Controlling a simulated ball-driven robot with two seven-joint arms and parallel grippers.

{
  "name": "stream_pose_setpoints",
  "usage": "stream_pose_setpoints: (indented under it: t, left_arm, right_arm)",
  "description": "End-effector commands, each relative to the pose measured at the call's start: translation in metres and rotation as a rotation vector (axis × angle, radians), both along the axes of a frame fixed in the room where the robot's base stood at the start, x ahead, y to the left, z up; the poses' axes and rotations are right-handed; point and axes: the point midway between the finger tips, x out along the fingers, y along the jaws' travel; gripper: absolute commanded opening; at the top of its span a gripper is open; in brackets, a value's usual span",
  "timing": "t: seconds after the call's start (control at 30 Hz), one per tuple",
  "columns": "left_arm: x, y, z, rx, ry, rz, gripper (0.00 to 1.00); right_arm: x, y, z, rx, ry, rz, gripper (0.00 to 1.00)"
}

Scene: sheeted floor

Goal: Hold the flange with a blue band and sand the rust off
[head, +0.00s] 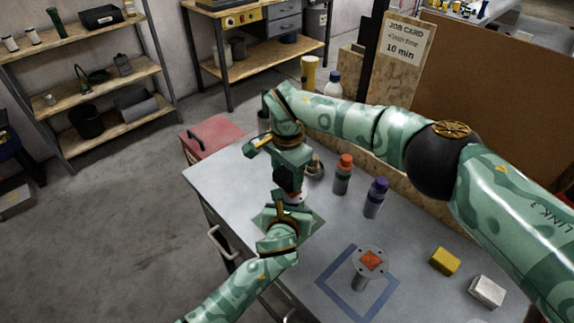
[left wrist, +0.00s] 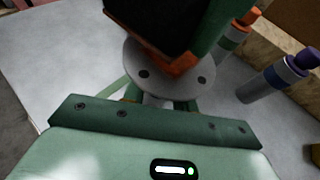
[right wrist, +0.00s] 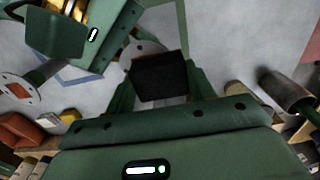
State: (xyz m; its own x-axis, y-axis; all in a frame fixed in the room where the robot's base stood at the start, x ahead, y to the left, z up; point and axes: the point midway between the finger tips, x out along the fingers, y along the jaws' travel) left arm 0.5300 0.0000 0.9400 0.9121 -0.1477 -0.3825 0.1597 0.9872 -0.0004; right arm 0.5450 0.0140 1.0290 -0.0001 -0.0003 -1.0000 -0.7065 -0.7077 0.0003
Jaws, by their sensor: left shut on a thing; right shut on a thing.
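My left gripper (left wrist: 160,100) is shut on a grey flange (left wrist: 205,82), a round plate with bolt holes, over the table. My right gripper (right wrist: 160,85) is shut on a black sanding block (right wrist: 160,78). The block (left wrist: 150,30) lies over the middle of the flange's face, with some orange showing at its lower edge; I cannot tell whether they touch. No blue band shows on the held flange, whose neck is mostly hidden. A second flange (head: 360,279) with a rusty orange top stands upright inside a blue taped square (head: 331,290).
An orange-capped bottle (head: 342,178) and a purple-capped bottle (head: 375,200) stand right of the grippers. A yellow block (head: 445,262) and a white block (head: 487,291) lie at the front right. A board backs the table.

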Motion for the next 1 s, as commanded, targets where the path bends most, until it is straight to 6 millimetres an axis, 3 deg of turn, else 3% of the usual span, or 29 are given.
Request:
stream_pose_setpoints:
  t: [0.1, 0.53, 1.0]
  left_arm:
    - [0.0, 0.0, 0.0, 0.0, 0.001, 0.0, 0.0]
    - [0.0, 0.0, 0.0, 0.0, 0.001, 0.0, 0.0]
    - [0.0, 0.0, 0.0, 0.001, 0.0, 0.0, 0.0]
  right_arm:
    - [-0.002, -0.003, -0.014, 0.001, 0.002, -0.001, 0.36]
    - [-0.03, -0.028, -0.012, 0.001, 0.001, 0.001, 0.36]
    - [0.0, 0.001, -0.013, 0.0, 0.0, -0.002, 0.36]
